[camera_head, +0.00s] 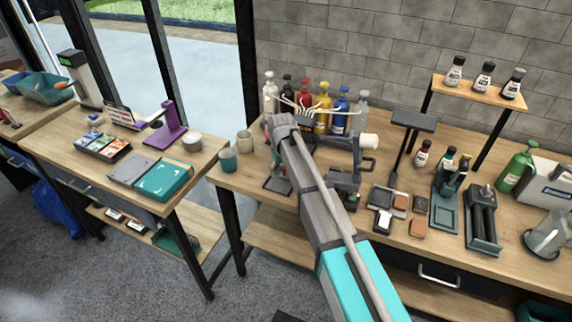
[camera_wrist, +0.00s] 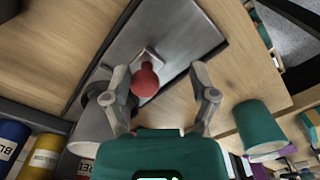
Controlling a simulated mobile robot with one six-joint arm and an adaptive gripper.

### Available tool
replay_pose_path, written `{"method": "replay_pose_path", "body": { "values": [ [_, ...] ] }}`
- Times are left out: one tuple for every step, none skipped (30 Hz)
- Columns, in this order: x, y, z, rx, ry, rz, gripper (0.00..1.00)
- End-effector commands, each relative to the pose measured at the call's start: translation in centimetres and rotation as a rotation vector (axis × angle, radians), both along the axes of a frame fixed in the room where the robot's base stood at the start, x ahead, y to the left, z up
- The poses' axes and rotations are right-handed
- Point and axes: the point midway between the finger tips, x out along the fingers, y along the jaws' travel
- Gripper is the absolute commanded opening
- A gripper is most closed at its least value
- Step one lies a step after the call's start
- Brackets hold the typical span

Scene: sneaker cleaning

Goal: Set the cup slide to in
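In the wrist view a red ball-shaped knob (camera_wrist: 146,80) stands on a grey metal plate (camera_wrist: 180,38), which I take to be the cup slide. My gripper (camera_wrist: 159,70) is open. Its two fingers are on either side of the knob, with clear gaps, the left finger closer to it. I cannot tell the height between fingertips and knob. In the head view my arm hides the gripper and the knob. A dark flat plate (camera_head: 277,184) shows low beside my arm, below the bottle rack. Whether the slide is in or out is unclear.
A teal cup (camera_wrist: 258,125) stands right of my gripper in the wrist view. Blue (camera_wrist: 12,140) and yellow (camera_wrist: 44,156) bottles are at lower left. In the head view a teal cup (camera_head: 228,160) and a beige cup (camera_head: 244,141) stand left of my arm. Small items crowd the bench to the right.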

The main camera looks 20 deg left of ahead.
Motion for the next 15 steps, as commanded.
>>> {"method": "replay_pose_path", "body": {
  "values": [
    [-1.0,0.0,0.0,0.001,0.001,0.002,0.73],
    [-1.4,0.0,0.0,0.001,0.001,0.001,0.73],
    [-2.0,0.0,0.0,0.001,0.001,0.001,0.73],
    [-2.4,0.0,0.0,0.001,0.001,0.001,0.73],
    [-2.8,0.1,0.0,0.001,0.001,0.001,0.73],
    [-2.8,0.1,0.5,0.001,0.001,0.0,0.73],
    [-2.7,0.2,1.0,0.001,0.001,0.0,0.73],
    [-2.6,0.2,1.3,0.001,0.001,0.0,0.73],
    [-2.6,0.2,1.6,0.001,0.001,0.0,0.73],
    [-2.6,0.2,1.9,0.001,0.001,0.0,0.73],
    [-2.6,0.2,2.1,0.001,0.001,0.0,0.73],
    [-2.6,0.2,2.5,0.001,0.001,0.0,0.73],
    [-2.6,0.2,2.7,0.001,0.001,0.0,0.73],
    [-2.6,0.2,3.0,0.001,0.001,0.0,0.73],
    [-2.6,0.2,3.3,0.001,0.001,0.0,0.73]
  ]
}}
